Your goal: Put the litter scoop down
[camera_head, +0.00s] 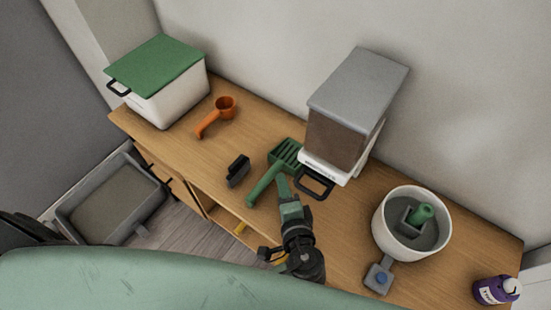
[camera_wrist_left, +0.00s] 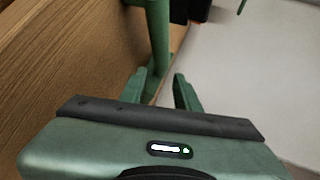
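The green litter scoop (camera_head: 286,153) lies on the wooden counter, its slotted head toward the wall and its handle pointing down-left. In the left wrist view its green handle (camera_wrist_left: 158,35) runs down toward the gap between my fingers. My left gripper (camera_head: 282,184) is just beside the scoop, low over the counter. In the left wrist view the two green fingers (camera_wrist_left: 160,90) stand apart with a gap between them, so it looks open. Whether a finger touches the scoop I cannot tell. My right gripper is not in view.
A grey-lidded container (camera_head: 350,105) stands right behind the scoop. A black object (camera_head: 238,170) and an orange scoop (camera_head: 217,115) lie to the left, near a green-lidded bin (camera_head: 165,85). A white bucket (camera_head: 384,225) and a purple bottle (camera_head: 494,291) stand right. A grey tray (camera_head: 110,195) is on the floor.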

